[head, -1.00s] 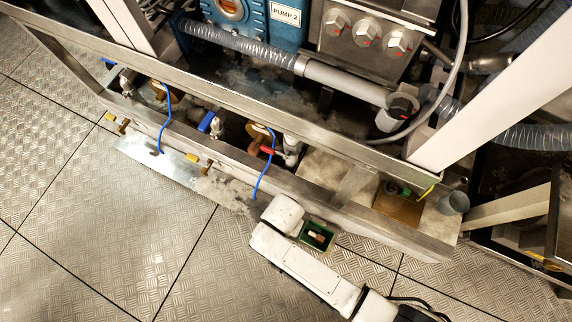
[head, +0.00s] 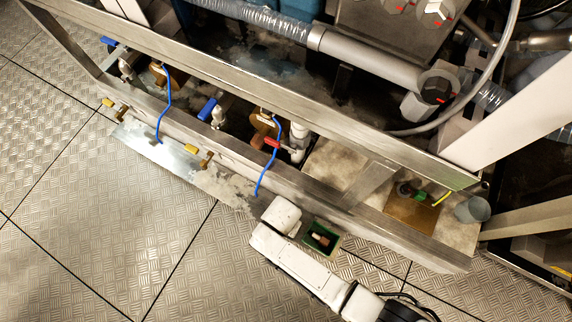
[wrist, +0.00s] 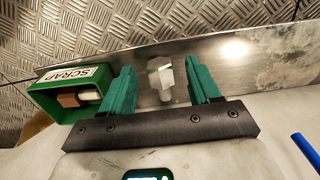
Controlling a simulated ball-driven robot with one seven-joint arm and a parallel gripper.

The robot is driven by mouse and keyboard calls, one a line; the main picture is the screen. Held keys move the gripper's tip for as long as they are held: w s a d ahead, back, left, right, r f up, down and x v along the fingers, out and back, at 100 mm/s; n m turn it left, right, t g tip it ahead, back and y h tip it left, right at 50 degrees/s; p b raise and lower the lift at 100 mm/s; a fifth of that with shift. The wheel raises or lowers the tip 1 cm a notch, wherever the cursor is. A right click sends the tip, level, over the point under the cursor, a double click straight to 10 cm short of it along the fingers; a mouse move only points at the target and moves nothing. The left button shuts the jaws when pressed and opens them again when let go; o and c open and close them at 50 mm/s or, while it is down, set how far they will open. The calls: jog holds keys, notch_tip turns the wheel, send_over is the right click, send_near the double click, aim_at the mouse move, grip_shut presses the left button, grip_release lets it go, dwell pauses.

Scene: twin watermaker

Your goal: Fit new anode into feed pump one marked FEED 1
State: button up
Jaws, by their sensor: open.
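My gripper (wrist: 164,88) is open in the wrist view, its two green fingers apart. A pale grey, blocky piece with a narrower end (wrist: 160,78) shows between the fingers, apart from both; I cannot tell whether it is the anode. In the head view my white arm reaches to the front rail, and the fingers do not show. Two brass-coloured pump bodies, one at the left (head: 158,74) and one at the middle (head: 264,124), sit behind the rail with blue wires hanging from them. No FEED 1 mark is readable.
A green SCRAP box (wrist: 42,100) holds a brown and a white piece; it also shows in the head view (head: 334,246). A brown tray (head: 412,222) with a green item and a grey cup (head: 474,209) stand at the right. The steel rail (head: 230,153) crosses the front. The floor is clear.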

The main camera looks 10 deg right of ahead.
jog(key=shift+f, duration=0.7)
jog(key=c, duration=1.1)
jog(key=shift+c, duration=0.2)
jog(key=shift+r, duration=0.15)
